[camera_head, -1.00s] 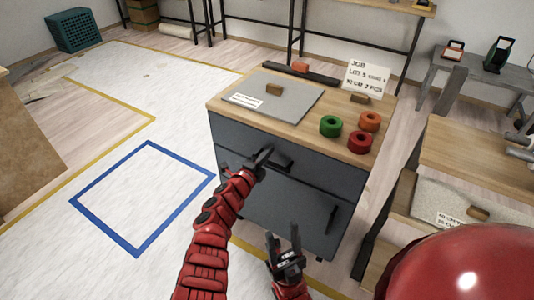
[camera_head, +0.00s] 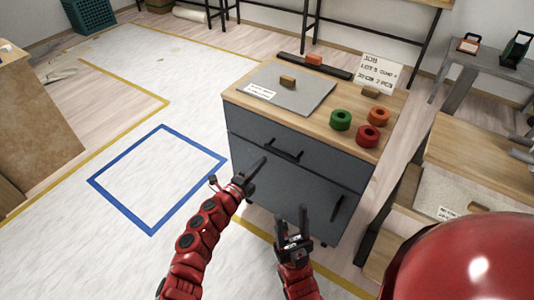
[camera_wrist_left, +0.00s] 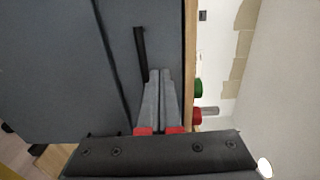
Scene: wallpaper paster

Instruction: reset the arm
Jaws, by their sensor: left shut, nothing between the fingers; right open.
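My left gripper (camera_head: 254,170) is in front of the grey drawer cabinet (camera_head: 262,152), below its upper drawer handle (camera_head: 284,151). It is shut and empty; in the left wrist view its fingers (camera_wrist_left: 161,74) lie together close to a dark handle bar (camera_wrist_left: 140,50). I cannot tell from the views whether they touch the cabinet. Both drawers look closed. My right gripper (camera_head: 291,222) is lower in the head view, in front of the lower drawer. It is open and empty, fingers pointing up.
On the cabinet top are a grey plate (camera_head: 300,92) with a brown block, a green roll (camera_head: 340,119), a red roll (camera_head: 367,136), an orange roll (camera_head: 379,116) and a job sign (camera_head: 381,74). A wooden bench (camera_head: 465,150) stands right. The floor at left, with a blue square outline (camera_head: 152,230), is clear.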

